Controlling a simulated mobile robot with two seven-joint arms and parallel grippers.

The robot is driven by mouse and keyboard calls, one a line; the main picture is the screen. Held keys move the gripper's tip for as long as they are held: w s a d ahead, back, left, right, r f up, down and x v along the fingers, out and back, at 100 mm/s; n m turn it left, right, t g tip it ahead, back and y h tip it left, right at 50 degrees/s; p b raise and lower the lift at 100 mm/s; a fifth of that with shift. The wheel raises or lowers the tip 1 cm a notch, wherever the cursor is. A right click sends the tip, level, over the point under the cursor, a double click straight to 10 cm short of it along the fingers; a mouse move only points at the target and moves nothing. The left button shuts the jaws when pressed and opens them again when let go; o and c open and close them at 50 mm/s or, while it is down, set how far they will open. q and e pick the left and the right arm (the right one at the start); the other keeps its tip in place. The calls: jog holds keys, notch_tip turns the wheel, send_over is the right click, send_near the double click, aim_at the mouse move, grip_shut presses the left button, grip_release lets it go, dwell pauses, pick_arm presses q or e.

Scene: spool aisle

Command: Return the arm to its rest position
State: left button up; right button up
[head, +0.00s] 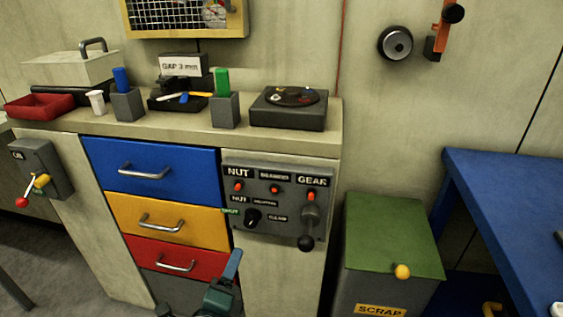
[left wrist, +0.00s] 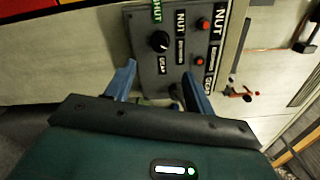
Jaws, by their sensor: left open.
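My left gripper (head: 230,272) is at the bottom middle of the head view, in front of the red drawer and the cabinet. In the left wrist view its two blue fingers (left wrist: 158,82) are spread apart, with nothing seen between them. The grey control panel (head: 275,200) is beyond the fingers; it also shows in the wrist view (left wrist: 180,50). The panel has a black knob (head: 253,216), red-orange buttons and a lever with a black ball (head: 306,243). No contact between gripper and panel can be made out. My right gripper is not in view.
The cabinet has blue (head: 150,185), yellow and red (head: 178,259) drawers with protruding handles. Its worktop (head: 185,134) carries a red tray, holders and a black turntable-like unit (head: 289,108). A green-lidded scrap bin (head: 390,235) and blue table (head: 510,215) stand right. A lever box (head: 42,168) is left.

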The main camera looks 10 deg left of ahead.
pick_arm(q)
jog(key=s+d+n+g+h, duration=0.2)
jog(key=s+n+g+h, duration=0.2)
jog(key=s+n, duration=1.2)
jog(key=w+r+n+g+y+p, duration=0.1)
jog(key=w+r+n+g+p, duration=0.2)
jog(key=p, duration=1.6)
notch_tip(320, 180, up, 3)
jog(key=shift+d+f, duration=0.15)
jog(key=shift+d, duration=0.05)
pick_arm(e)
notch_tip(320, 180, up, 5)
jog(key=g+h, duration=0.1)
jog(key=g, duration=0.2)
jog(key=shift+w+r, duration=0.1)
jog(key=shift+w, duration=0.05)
pick_arm(q)
jog(key=shift+f, duration=0.3)
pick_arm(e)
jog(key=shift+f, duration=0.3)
